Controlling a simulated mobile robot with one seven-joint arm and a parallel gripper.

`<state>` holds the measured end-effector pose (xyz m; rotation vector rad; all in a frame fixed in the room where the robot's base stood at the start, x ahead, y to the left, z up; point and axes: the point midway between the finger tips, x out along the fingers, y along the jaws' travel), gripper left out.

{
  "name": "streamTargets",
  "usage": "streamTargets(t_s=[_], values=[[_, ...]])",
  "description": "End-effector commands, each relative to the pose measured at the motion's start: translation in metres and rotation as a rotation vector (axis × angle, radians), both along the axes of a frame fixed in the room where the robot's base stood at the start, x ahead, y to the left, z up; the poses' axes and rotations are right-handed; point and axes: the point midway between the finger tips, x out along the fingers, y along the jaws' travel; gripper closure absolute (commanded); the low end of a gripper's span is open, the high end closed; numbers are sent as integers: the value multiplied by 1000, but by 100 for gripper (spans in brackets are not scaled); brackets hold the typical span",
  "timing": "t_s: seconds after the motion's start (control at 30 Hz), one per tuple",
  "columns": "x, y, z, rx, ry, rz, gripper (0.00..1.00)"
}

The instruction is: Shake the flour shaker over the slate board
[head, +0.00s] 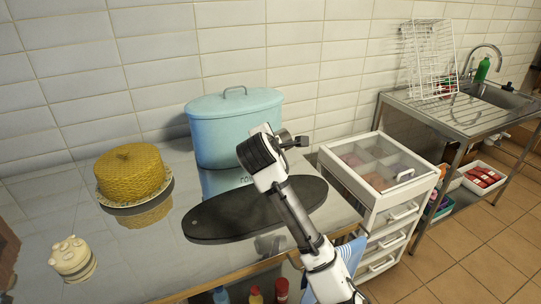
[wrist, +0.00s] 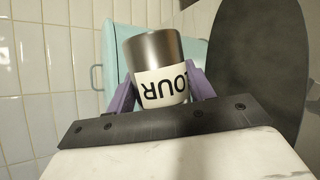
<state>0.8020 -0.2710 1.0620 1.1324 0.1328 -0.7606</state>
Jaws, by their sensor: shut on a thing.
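The flour shaker (wrist: 158,58) is a cylinder with a brushed metal end and a white band with the dark letters "OUR" showing. In the wrist view, my gripper (wrist: 162,88) is shut on it, one purple finger on each side. The slate board (head: 222,218) is a long dark oval with a small hole near its left end, lying on the shiny counter. It also shows at the right of the wrist view (wrist: 262,65). In the head view my arm reaches up across the board's right part, with the hand above the board. The shaker cannot be made out there.
A pale blue lidded bin (head: 235,125) stands close behind the board. A white drawer unit (head: 378,165) and a steel sink (head: 480,105) are right.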

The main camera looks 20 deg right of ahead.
Motion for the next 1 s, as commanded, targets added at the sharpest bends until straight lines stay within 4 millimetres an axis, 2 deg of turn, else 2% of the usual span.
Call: streamTargets(t_s=[0.03,0.43,0.53,0.6,0.7,0.77,0.8,0.87,0.97,1.0], values=[[0,-1,-9,-52,-3,0,73],[0,-7,-11,-350,-15,0,73],[0,-8,-4,-381,-17,0,73],[1,-7,26,-394,-21,1,73],[-1,-9,-12,-391,-10,0,73],[1,-7,22,-400,-24,1,73],[1,-8,23,-396,-17,0,73],[0,-9,-11,-388,-7,0,73],[1,-7,27,-398,-21,1,73],[0,-9,10,-392,-11,0,73]])
